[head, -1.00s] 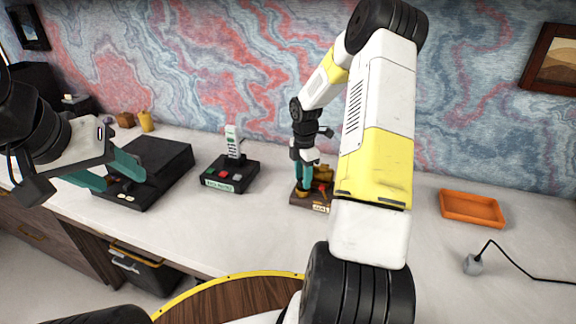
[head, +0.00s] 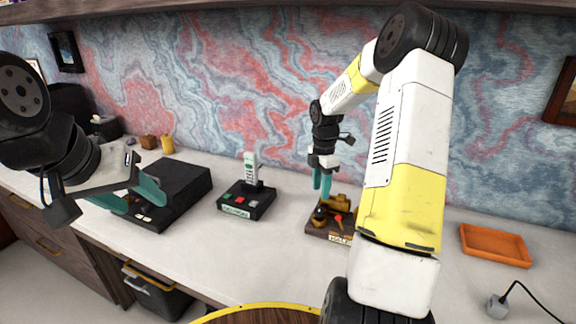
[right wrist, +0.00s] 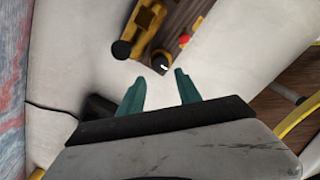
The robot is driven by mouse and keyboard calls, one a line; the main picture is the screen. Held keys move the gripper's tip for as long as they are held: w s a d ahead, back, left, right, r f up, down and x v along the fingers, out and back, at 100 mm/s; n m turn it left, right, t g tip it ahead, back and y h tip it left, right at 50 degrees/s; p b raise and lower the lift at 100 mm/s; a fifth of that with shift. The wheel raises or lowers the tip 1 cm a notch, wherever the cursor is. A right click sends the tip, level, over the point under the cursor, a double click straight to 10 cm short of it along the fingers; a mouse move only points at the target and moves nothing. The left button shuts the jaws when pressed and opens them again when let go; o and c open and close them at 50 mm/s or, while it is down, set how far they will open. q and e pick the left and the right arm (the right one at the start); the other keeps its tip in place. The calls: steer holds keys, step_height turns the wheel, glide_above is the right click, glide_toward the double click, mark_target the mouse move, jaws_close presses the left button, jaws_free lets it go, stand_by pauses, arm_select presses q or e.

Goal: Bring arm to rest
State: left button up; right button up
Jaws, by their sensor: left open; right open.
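My right gripper (head: 321,184) has teal fingers and points down, open and empty, just above and behind the brown block (head: 316,229) with a brass-coloured piece (head: 342,203) and a red part on it. In the right wrist view my right gripper's fingers (right wrist: 158,88) stand apart with only pale desk between them; the brass-coloured piece (right wrist: 148,18) lies beyond the tips. My left gripper (head: 132,198) is open, at the left over the near side of a black box (head: 180,185). Nothing shows held in it.
A black base (head: 246,204) with coloured buttons and an upright white handset (head: 250,166) stands between the grippers. An orange tray (head: 495,246) and a grey corded piece (head: 497,306) are at the right. The desk's middle front is clear.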

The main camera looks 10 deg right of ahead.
steer(key=s+a+r+m+t, duration=0.1)
steer(key=s+a+r+m, duration=0.35)
steer(key=r, duration=0.35)
steer(key=s+a+r+m+t, duration=0.25)
steer(key=s+r+m, duration=0.2)
steer(key=r, duration=0.25)
steer(key=s+a+r+m+t, duration=0.1)
steer(key=s+a+r+m, duration=0.1)
steer(key=s, duration=0.3)
steer(key=s+a+r+m+y, duration=0.1)
steer(key=s+a+r+m, duration=0.1)
steer(key=s+m, duration=0.2)
steer(key=s+a+r+m+t+y, duration=0.1)
steer(key=s+a+r+m, duration=0.1)
steer(key=s, duration=0.6)
steer(key=shift+a+r+m+t, duration=0.35)
steer(key=shift+a+m, duration=0.25)
steer(key=shift+m, duration=0.5)
